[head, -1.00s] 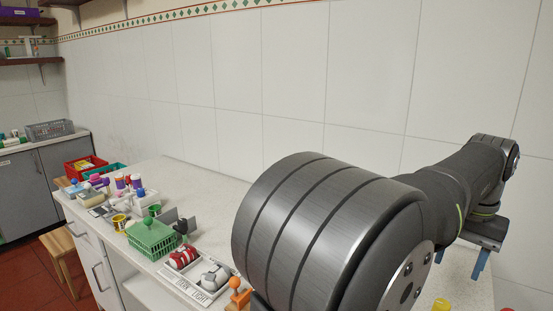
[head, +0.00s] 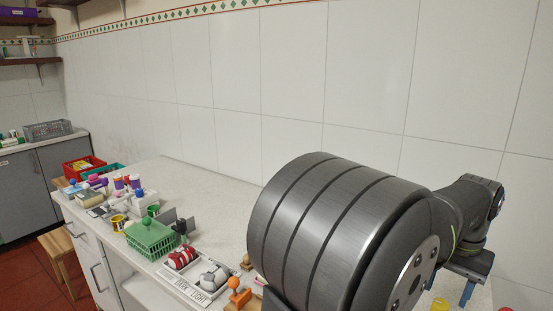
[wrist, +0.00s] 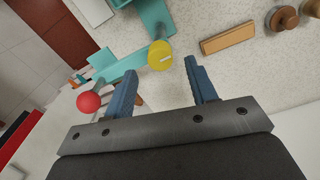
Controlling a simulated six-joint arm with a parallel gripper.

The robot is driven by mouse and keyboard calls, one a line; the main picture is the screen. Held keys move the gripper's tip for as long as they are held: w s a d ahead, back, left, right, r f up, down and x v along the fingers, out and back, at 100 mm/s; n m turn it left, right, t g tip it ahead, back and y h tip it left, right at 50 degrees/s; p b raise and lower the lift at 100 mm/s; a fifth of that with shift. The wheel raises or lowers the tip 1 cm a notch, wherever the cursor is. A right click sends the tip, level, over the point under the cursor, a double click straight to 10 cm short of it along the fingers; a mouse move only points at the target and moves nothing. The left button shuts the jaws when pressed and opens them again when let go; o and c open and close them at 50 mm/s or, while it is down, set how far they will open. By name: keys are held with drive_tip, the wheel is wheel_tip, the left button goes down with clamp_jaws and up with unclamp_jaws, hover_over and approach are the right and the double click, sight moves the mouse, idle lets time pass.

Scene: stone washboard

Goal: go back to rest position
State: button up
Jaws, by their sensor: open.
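My gripper (wrist: 160,80) is open and empty in the wrist view, with its two blue fingers apart above the counter (wrist: 235,75). In the head view my gripper (head: 456,288) is at the far right, partly hidden behind my own arm. A yellow round object (wrist: 160,56) shows beyond the gap between the fingers and also at the bottom of the head view (head: 440,304). A red ball (wrist: 89,102) is left of the left finger.
Teal parts (wrist: 120,68) lie near the fingers, with a wooden block (wrist: 228,38) to the right. A tiled wall (head: 370,70) runs behind.

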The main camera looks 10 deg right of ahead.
sight(442, 303)
wheel_tip(442, 303, down, 5)
drive_tip(key=shift+r, duration=0.2)
drive_tip(key=m, duration=0.8)
drive_tip(key=shift+r+m, duration=0.1)
drive_tip(key=shift+m, duration=0.3)
drive_tip(key=m, duration=0.4)
drive_tip(key=shift+m, duration=2.2)
